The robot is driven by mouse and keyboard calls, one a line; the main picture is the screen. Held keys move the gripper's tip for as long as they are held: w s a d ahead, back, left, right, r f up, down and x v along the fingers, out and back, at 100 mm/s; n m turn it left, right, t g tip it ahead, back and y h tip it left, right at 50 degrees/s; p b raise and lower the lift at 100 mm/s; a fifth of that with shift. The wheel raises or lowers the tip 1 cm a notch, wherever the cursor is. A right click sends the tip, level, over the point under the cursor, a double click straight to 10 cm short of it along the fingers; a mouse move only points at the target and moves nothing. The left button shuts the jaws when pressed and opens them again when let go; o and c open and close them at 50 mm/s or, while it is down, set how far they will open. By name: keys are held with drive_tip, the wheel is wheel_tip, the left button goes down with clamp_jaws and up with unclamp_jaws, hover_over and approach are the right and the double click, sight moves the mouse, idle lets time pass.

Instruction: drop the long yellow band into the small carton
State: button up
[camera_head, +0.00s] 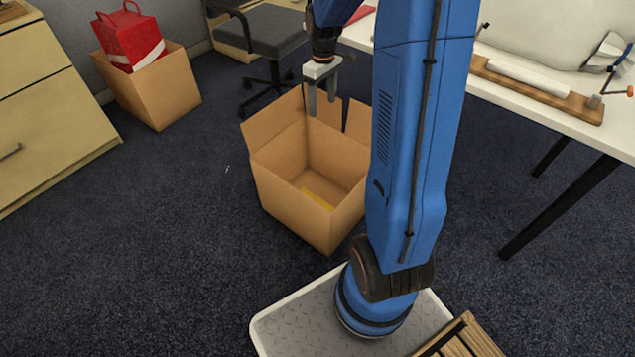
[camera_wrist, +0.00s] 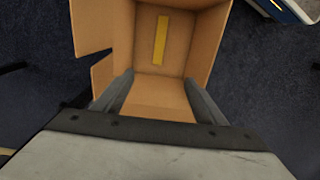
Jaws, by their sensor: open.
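The small carton (camera_head: 290,206) stands open on the dark carpet in the middle of the head view, its flaps spread outward. The long yellow band (camera_head: 318,198) lies flat on the carton's floor, partly hidden by the near wall. In the wrist view the yellow band (camera_wrist: 161,40) shows whole inside the carton (camera_wrist: 205,55). My gripper (camera_head: 321,104) is above the carton's far side, pointing down. In the wrist view its two fingers (camera_wrist: 158,90) are apart with nothing between them, and the band is well below them.
Another carton (camera_head: 152,92) with a red bag (camera_head: 130,38) in it stands at the back left beside a drawer cabinet (camera_head: 52,120). A dark office chair (camera_head: 258,32) is behind the small carton. A white table (camera_head: 560,118) is at right. Carpet is clear left of the carton.

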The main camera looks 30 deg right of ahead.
wheel_tip(320, 180, up, 13)
idle(0.3)
drive_tip(key=shift+s+a, duration=0.1)
idle(0.4)
